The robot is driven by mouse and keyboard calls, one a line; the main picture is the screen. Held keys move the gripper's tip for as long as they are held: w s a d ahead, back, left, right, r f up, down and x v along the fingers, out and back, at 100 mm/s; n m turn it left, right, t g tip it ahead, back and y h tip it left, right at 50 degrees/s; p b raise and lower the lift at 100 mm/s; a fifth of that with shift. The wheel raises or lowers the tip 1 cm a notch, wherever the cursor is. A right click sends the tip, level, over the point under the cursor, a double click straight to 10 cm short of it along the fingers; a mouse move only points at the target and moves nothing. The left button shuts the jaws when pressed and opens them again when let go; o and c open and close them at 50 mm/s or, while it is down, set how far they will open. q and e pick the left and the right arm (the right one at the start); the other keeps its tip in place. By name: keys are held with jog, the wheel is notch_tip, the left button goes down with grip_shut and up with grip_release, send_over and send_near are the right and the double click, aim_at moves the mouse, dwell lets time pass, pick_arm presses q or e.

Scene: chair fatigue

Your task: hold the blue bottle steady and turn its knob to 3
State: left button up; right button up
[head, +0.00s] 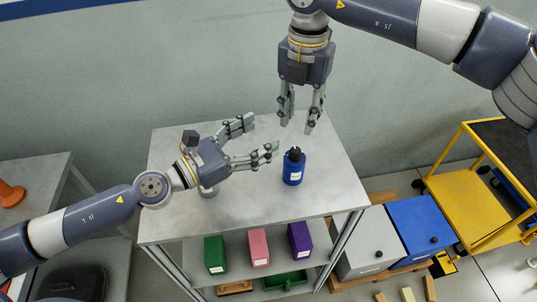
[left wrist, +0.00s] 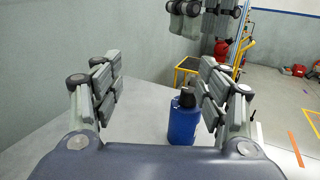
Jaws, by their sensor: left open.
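The blue bottle (head: 293,172) stands upright on the grey table, with a dark knob (head: 294,154) on top and a white label. In the left wrist view the bottle (left wrist: 183,126) shows ahead, just inside my right-hand finger, which partly covers it. My left gripper (head: 262,137) is open and empty, to the left of the bottle, with its fingers pointing toward it. My right gripper (head: 296,125) points down with its fingers apart and empty, above the bottle. It also shows at the top of the left wrist view (left wrist: 204,18). The knob's numbers are too small to read.
The table top (head: 235,215) is otherwise mostly clear. Green (head: 214,255), pink (head: 259,247) and purple (head: 300,243) boxes stand on the shelf below. A grey bin (head: 368,243), a blue bin (head: 422,232) and a yellow cart (head: 465,200) stand to the right. A wall rises behind.

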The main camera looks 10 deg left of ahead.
pick_arm(q)
jog(key=s+d+f, duration=0.3)
jog(key=d, duration=0.1)
send_near(285, 170)
jog(key=shift+g, duration=0.3)
jog(key=x, duration=0.5)
jog(key=shift+w+d+r, duration=0.2)
jog(key=shift+w, duration=0.2)
jog(key=x, duration=0.5)
jog(key=shift+w+d, duration=0.15)
jog(key=shift+w+d+r, duration=0.1)
jog(key=shift+w+d, duration=0.3)
jog(key=shift+d, duration=0.15)
